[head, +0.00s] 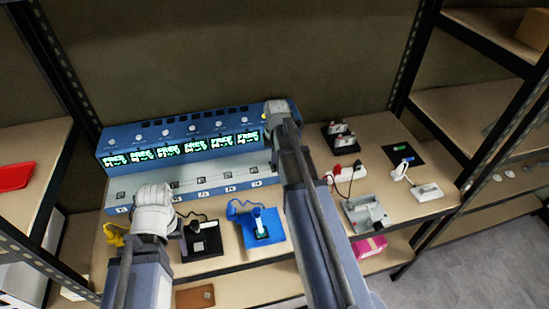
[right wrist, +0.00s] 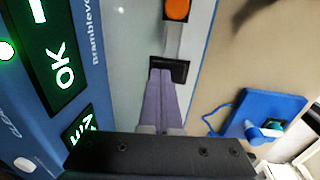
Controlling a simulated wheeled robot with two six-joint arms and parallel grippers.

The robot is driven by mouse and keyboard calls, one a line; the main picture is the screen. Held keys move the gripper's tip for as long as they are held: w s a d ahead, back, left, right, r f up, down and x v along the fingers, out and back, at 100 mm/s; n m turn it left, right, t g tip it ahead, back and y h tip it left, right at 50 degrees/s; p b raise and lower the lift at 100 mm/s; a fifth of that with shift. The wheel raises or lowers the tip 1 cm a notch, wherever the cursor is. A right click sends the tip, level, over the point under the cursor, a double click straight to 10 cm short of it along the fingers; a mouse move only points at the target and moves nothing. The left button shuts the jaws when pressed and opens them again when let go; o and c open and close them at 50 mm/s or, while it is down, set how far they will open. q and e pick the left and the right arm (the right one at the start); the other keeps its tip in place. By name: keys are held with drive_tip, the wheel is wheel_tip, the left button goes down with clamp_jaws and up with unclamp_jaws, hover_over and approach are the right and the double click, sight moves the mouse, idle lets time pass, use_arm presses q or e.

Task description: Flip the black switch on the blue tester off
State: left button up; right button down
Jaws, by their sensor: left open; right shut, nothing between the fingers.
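The blue tester (head: 180,128) stands at the back of the bench with a row of lit green displays; in the right wrist view its blue panel (right wrist: 88,40) shows a lit "OK". A small black part (right wrist: 184,70), apparently the switch, sits on its pale ledge. My right gripper (right wrist: 167,72) is shut and empty, its fingertips overlapping that part; contact and switch position cannot be told. In the head view my right arm hides this spot. My left gripper (head: 152,212) is over the bench's left part, fingers mostly hidden, away from the switch.
An orange round part (right wrist: 177,8) is just beyond the black part. A blue pad with a device (head: 275,235) and a black unit (head: 203,241) stand in front. Chargers and a grey box (head: 365,213) stand at right.

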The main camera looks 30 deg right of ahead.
use_arm(q)
drive_tip(key=shift+f+b, duration=0.35)
use_arm(e)
drive_tip(key=shift+w+f, duration=0.15)
drive_tip(key=shift+f, duration=0.2)
use_arm(q)
drive_tip(key=shift+s+r, duration=0.1)
drive_tip(key=shift+r, duration=0.05)
use_arm(e)
drive_tip(key=shift+r, duration=0.25)
drive_tip(key=shift+s, duration=0.3)
drive_tip(key=shift+s+a, duration=0.2)
drive_tip(key=shift+s, duration=0.45)
use_arm(q)
drive_tip(key=shift+r, duration=0.1)
use_arm(e)
drive_tip(key=shift+w, duration=0.1)
use_arm(q)
drive_tip(key=shift+r+p, duration=0.15)
drive_tip(key=shift+p, duration=0.25)
use_arm(e)
drive_tip(key=shift+r, duration=0.15)
